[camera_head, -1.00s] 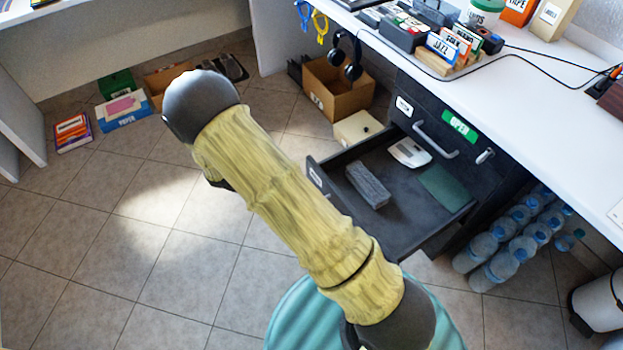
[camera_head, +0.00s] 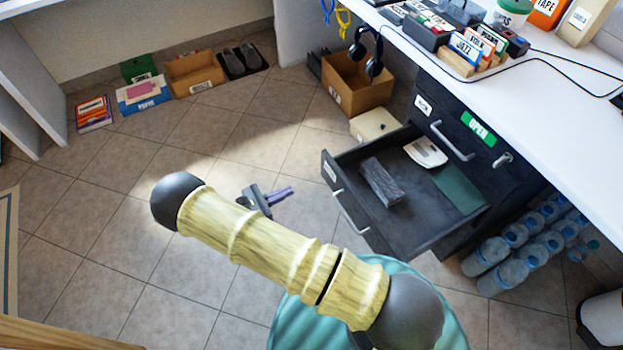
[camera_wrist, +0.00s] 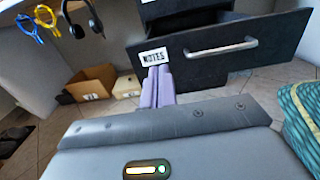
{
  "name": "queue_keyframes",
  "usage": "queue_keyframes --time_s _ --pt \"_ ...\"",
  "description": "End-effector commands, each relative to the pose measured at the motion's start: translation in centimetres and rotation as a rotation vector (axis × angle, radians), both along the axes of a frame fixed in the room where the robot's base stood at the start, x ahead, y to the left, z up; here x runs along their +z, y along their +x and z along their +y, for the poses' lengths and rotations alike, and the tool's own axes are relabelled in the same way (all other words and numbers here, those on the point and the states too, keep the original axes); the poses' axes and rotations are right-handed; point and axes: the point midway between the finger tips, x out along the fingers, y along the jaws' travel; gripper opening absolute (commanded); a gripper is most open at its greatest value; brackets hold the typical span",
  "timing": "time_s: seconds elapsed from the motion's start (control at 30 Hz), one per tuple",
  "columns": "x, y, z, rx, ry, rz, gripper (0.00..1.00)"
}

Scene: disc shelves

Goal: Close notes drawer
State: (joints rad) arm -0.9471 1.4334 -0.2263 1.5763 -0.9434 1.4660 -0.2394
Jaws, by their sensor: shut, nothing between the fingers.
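The dark notes drawer (camera_head: 340,198) is pulled out from the black cabinet under the white counter. Inside it lie a grey block (camera_head: 381,181), a white device (camera_head: 425,152) and a green sheet (camera_head: 459,189). In the wrist view, the drawer front (camera_wrist: 235,62) carries a "NOTES" label (camera_wrist: 153,57) and a metal bar handle (camera_wrist: 220,48). My gripper (camera_head: 290,191) is shut and empty, left of the drawer front in the head view. Its purple fingers (camera_wrist: 158,86) show just below the label in the wrist view; I cannot tell whether they touch the front.
An upper drawer with a green "OPEN" tag (camera_head: 478,129) appears shut. A cardboard box (camera_head: 352,85) and a cream box (camera_head: 374,124) stand left of the cabinet. Water bottles (camera_head: 505,270) stand at its right. The floor left of the drawer is mostly clear.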

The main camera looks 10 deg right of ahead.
Motion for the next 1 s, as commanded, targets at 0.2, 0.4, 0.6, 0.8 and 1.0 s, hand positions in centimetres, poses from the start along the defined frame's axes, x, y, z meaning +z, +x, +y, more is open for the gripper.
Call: queue_keyframes --time_s 0.2,0.4,0.6,0.8,1.0 --pt "-0.1 0.7 -2.4 -0.004 -0.001 0.001 0.0" --pt "-0.1 1.8 -5.8 -0.005 0.0 0.001 0.0" --pt "-0.2 2.9 -9.1 -0.005 0.0 0.001 0.0" --pt "-0.2 3.8 -12.0 -0.004 0.0 -0.001 0.0" --pt "0.0 4.2 -13.1 -0.002 0.001 0.0 0.0"
